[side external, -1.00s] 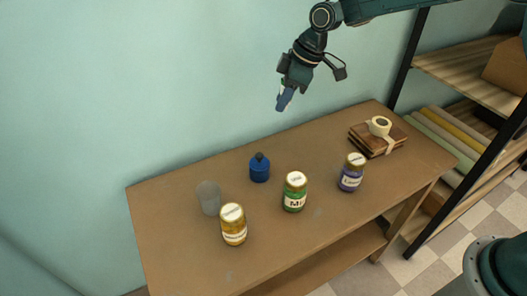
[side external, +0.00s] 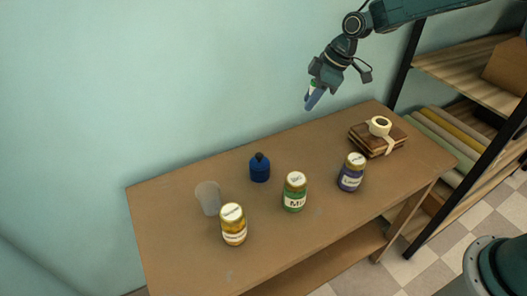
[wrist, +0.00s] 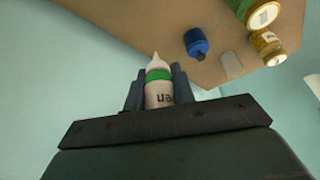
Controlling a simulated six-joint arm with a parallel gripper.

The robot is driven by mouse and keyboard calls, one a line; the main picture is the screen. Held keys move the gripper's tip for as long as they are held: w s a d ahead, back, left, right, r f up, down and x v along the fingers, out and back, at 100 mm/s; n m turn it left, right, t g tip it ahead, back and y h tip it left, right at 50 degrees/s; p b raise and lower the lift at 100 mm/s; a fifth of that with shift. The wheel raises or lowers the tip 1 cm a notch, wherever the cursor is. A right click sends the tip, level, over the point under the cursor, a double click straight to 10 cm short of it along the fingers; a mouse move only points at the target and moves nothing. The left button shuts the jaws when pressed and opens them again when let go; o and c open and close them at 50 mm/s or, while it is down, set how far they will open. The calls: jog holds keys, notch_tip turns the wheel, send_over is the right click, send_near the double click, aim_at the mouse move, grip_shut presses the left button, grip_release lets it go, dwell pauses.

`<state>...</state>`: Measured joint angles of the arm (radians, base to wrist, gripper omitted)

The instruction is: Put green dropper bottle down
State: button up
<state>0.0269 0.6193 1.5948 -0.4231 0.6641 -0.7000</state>
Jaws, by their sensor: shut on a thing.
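The green dropper bottle (wrist: 159,90) is white with a green band and a pale pointed tip, and part of its label shows in the wrist view. My gripper (wrist: 159,92) is shut on it, one finger on each side. In the side view my gripper (side external: 314,97) holds the bottle in the air above the back of the table, right of its middle. There the fingers hide most of the bottle, and only a little green and white (side external: 315,85) shows. The brown table (side external: 165,210) is below, clear of the bottle.
On the table stand a blue bottle (side external: 260,168), a clear cup (side external: 208,198), a yellow jar (side external: 233,225), a green jar (side external: 295,192) and a purple jar (side external: 351,172). Wooden blocks (side external: 372,142) with a tape roll (side external: 379,126) sit at the right end. A shelf (side external: 470,75) stands further right.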

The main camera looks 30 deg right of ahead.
notch_tip(320, 180, down, 13)
jog(key=shift+r, duration=0.1)
dwell(0.3)
jog(key=shift+f, duration=2.15)
jog(key=shift+f, duration=0.15)
jog(key=o, duration=1)
jog(key=shift+c, duration=0.2)
jog(key=v, duration=1.2)
